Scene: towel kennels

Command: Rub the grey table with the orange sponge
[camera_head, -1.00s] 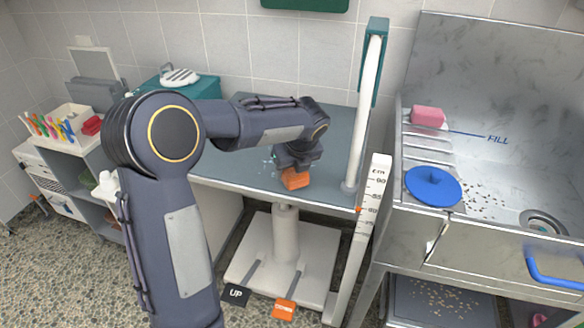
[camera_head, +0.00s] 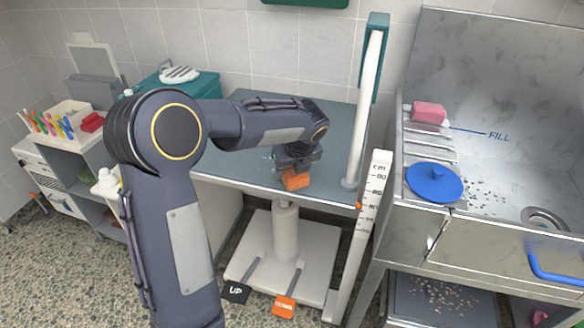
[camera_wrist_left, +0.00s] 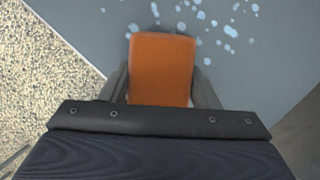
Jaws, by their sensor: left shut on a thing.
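The orange sponge (camera_head: 296,180) is at the front part of the grey table (camera_head: 240,180), low over its top or on it; I cannot tell if it touches. My left gripper (camera_head: 297,168) is shut on the sponge from above. In the left wrist view the sponge (camera_wrist_left: 161,70) sits between the two dark fingers. Pale blue spots (camera_wrist_left: 205,18) lie on the grey tabletop just beyond the sponge. My left arm hides part of the table in the head view. My right gripper is out of view.
A steel sink unit (camera_head: 410,228) with a blue lid (camera_head: 433,182) and pink sponge (camera_head: 429,112) is to the right. A teal box (camera_head: 200,85) stands behind my arm.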

